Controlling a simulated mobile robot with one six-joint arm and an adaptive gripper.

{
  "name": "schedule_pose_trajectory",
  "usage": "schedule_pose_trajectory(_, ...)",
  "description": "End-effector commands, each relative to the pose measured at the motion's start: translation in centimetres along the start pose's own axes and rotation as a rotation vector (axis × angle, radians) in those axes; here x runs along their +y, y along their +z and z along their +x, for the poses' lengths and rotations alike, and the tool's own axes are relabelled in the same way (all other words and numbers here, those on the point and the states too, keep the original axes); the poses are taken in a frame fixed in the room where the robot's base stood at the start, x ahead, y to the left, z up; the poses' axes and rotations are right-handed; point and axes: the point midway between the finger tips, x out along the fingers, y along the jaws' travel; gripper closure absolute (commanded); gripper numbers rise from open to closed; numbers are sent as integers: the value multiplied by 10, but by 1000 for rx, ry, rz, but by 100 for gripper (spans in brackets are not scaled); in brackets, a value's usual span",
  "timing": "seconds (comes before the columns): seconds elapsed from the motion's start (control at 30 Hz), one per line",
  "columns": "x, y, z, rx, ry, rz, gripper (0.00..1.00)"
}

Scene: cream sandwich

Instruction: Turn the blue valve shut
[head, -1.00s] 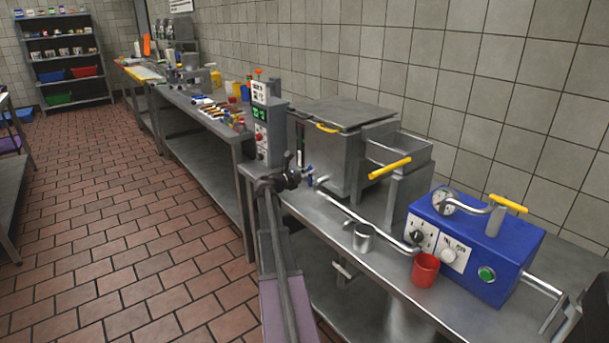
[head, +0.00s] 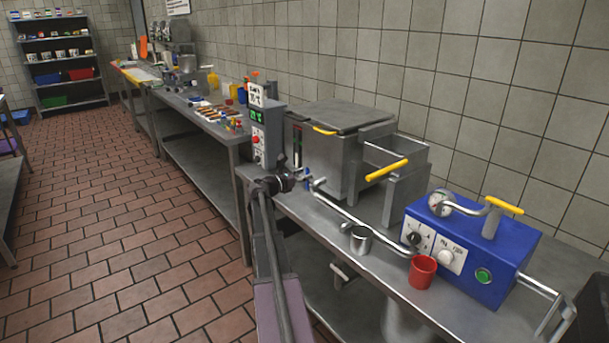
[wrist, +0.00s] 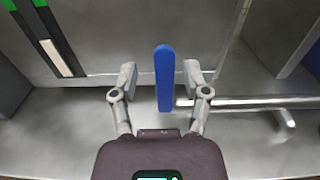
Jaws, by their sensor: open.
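The blue valve handle (wrist: 164,82) shows in the wrist view as an upright blue bar, seen from above. My gripper (wrist: 161,78) is open, with one finger on each side of the bar. Gaps show between the bar and both fingers. A steel pipe (wrist: 255,103) runs off to the right from beside the handle. In the head view the blue valve (head: 308,183) is a small blue patch in front of the fryer, at the left end of the pipe. My dark wrist is just left of it and partly hides the gripper.
The steel fryer (head: 340,152) stands right behind the valve. A control post (head: 264,130) rises to the left. A metal cup (head: 361,240), a red cup (head: 422,271) and a blue machine (head: 468,244) are along the steel bench to the right.

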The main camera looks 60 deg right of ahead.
Motion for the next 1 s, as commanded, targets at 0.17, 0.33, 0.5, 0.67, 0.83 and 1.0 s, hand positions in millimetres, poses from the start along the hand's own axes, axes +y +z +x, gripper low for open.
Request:
schedule_pose_trajectory(0.17, -1, 0, -23, 0, 1, 0, 40)
schedule_pose_trajectory(0.33, 0, 0, -50, 0, 2, 0, 40)
schedule_pose_trajectory(0.5, 2, 0, -77, -1, 2, 0, 40)
schedule_pose_trajectory(0.67, 3, 0, -96, -1, 1, 0, 40)
schedule_pose_trajectory(0.83, 3, 0, -106, -1, 0, 0, 40)
schedule_pose_trajectory(1.0, 4, 0, -108, -1, -1, 0, 40)
